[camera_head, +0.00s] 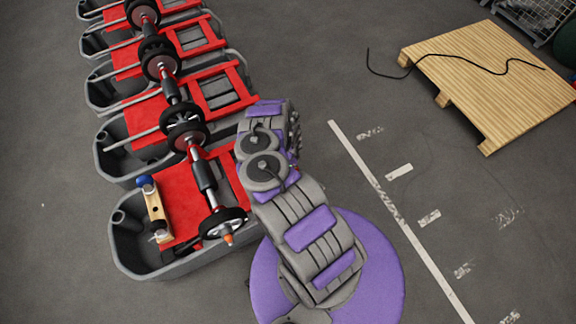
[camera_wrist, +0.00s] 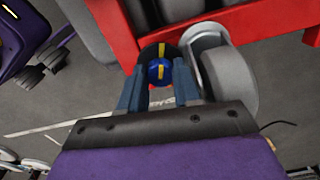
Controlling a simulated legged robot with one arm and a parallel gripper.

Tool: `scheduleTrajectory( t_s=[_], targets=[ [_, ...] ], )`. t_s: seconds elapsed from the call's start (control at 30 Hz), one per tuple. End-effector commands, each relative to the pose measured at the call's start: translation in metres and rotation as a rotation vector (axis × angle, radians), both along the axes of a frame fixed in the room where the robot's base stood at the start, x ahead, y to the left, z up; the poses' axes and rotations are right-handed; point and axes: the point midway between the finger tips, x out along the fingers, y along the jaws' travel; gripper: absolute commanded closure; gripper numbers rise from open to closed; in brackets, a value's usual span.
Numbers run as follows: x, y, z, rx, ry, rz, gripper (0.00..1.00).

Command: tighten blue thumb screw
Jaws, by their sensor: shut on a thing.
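The blue thumb screw (camera_wrist: 159,73) shows in the wrist view as a round blue head with a yellow stripe, in front of a dark round part (camera_wrist: 152,52) that also has a yellow stripe. My gripper (camera_wrist: 160,66) is shut on the screw, with one dark finger on each side of it. In the head view my arm reaches up beside the row of tanks. The fingers and the held screw are hidden there behind the arm. How far the screw is turned in cannot be told.
Red framework (camera_wrist: 255,22) and a grey cylinder (camera_wrist: 228,75) stand close to my gripper. Grey tanks (camera_head: 180,268) with red frames and a long shaft line the left. A wooden piece with a blue knob (camera_head: 145,183) lies on the nearest tank. A pallet (camera_head: 490,75) bears a black cable.

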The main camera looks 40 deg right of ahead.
Motion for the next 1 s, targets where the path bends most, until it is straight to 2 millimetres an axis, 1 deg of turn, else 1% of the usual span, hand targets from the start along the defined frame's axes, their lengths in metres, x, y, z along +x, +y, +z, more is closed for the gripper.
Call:
scheduleTrajectory(
  t_s=[0.03,0.13,0.17,0.4,0.67,0.77,0.87,0.97,1.0],
  targets=[
    [0.005,-0.001,0.002,-0.005,-0.009,0.001,0.98],
    [0.005,-0.001,0.002,-0.005,-0.009,0.001,0.98],
    [0.005,-0.001,0.002,-0.005,-0.009,0.002,0.65],
    [0.004,-0.001,0.001,-0.003,-0.005,0.002,0.42],
    [0.003,-0.001,0.001,-0.002,-0.003,0.002,0.42],
    [0.004,-0.001,0.005,-0.003,-0.004,0.001,0.42],
    [0.004,-0.001,0.017,-0.004,-0.005,0.002,0.42],
    [0.005,0.000,0.036,-0.002,-0.008,0.002,0.42],
    [0.005,0.000,0.046,-0.002,-0.008,0.003,0.42]
  ],
)
